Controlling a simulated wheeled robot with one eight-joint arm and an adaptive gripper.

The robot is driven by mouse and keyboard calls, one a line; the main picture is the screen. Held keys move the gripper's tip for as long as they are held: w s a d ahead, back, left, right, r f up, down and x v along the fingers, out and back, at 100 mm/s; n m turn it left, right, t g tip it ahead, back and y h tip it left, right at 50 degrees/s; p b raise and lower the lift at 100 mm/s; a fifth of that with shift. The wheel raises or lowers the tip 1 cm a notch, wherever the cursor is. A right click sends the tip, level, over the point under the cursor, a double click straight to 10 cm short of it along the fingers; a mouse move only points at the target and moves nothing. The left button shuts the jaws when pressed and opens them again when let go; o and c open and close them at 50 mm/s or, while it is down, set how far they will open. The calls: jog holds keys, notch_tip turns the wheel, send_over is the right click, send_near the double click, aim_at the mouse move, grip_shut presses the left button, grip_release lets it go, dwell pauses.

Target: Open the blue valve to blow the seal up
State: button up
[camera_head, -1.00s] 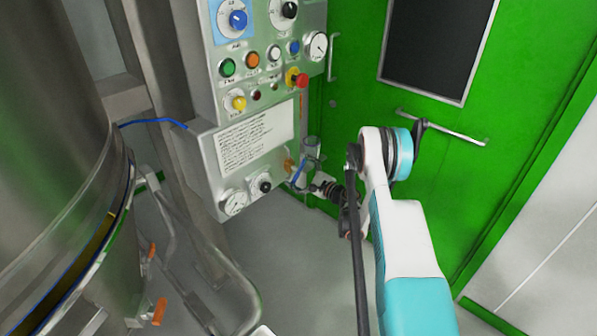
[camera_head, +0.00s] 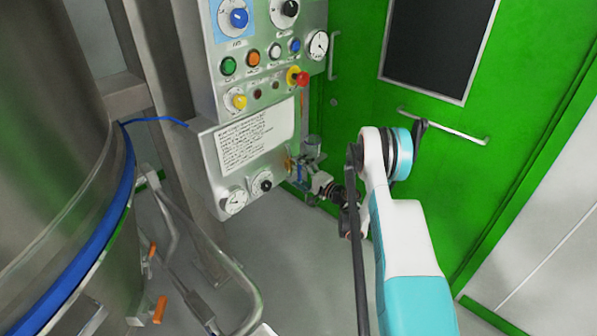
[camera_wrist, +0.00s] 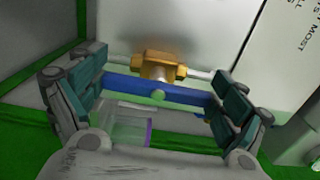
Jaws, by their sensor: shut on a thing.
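The blue valve handle (camera_wrist: 160,93) lies level across the wrist view, in front of a brass valve body (camera_wrist: 160,66). My gripper (camera_wrist: 163,98) is shut on the handle, with one finger at each end of it. In the head view my gripper (camera_head: 312,180) is at the lower right side of the control panel, and only a small bit of the blue handle (camera_head: 299,172) shows there. A thick blue seal (camera_head: 105,236) curves round the steel vessel (camera_head: 55,130) at the left and fills the gap at its joint.
The grey control panel (camera_head: 205,105) carries knobs, buttons and gauges, with a red emergency button (camera_head: 302,79) near my gripper's side. A green door (camera_head: 370,100) stands behind my arm. A tubular steel frame (camera_head: 245,285) stands by the vessel. Grey floor (camera_head: 300,260) is clear below.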

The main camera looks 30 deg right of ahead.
jog(key=shift+f, duration=0.1)
dwell(0.5)
jog(key=o, duration=0.8)
